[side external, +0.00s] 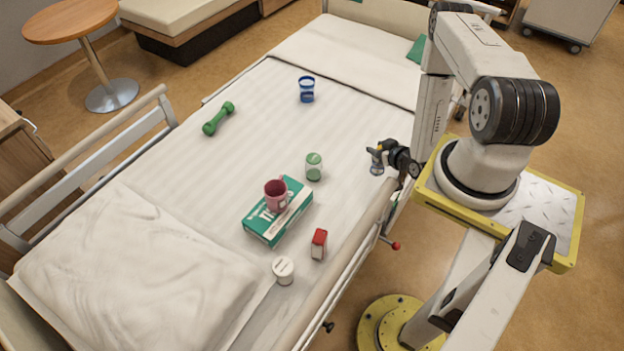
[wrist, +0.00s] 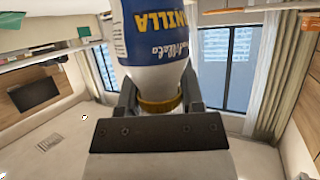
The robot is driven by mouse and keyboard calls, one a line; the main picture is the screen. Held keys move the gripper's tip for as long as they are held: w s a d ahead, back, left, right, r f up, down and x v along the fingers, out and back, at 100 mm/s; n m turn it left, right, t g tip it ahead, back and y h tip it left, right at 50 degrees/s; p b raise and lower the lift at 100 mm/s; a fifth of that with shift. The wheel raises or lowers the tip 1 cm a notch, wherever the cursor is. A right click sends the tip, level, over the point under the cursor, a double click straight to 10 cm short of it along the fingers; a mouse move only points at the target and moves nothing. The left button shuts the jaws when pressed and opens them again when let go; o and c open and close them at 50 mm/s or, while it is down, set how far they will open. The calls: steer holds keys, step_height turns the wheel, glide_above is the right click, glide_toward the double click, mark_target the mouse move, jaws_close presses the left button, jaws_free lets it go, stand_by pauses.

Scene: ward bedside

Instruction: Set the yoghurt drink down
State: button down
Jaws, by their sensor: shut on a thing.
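The yoghurt drink (wrist: 156,32) is a white and blue bottle marked VANILLA. In the wrist view its lettering is upside down and its top end is cut off by the frame. My gripper (wrist: 158,101) is shut on it at the golden band near its narrow end. In the side view the bottle (side external: 376,162) is small and partly hidden by my gripper (side external: 381,155). They are near the right edge of the bed (side external: 245,120); the height above the bed is hard to tell.
A green-and-white jar (side external: 314,168) stands left of my gripper. A pink mug (side external: 276,194) sits on a green box (side external: 264,226).

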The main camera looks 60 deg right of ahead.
steer(key=shift+s+d+h, duration=0.2)
steer(key=shift+s+h, duration=0.1)
steer(key=shift+s, duration=0.1)
steer(key=shift+w, duration=0.1)
steer(key=s+d+f+x, duration=0.1)
steer(key=f+x, duration=0.1)
steer(key=x, duration=1.3)
steer(key=shift+s+d+f, duration=0.15)
steer(key=shift+f, duration=0.1)
steer(key=shift+f, duration=0.15)
steer(key=shift+w+d+f, duration=0.1)
steer(key=shift+w+f, duration=0.05)
steer(key=shift+f, duration=0.8)
steer(key=shift+w+d+f, duration=0.1)
steer(key=shift+w+f, duration=0.05)
steer(key=shift+f, duration=0.75)
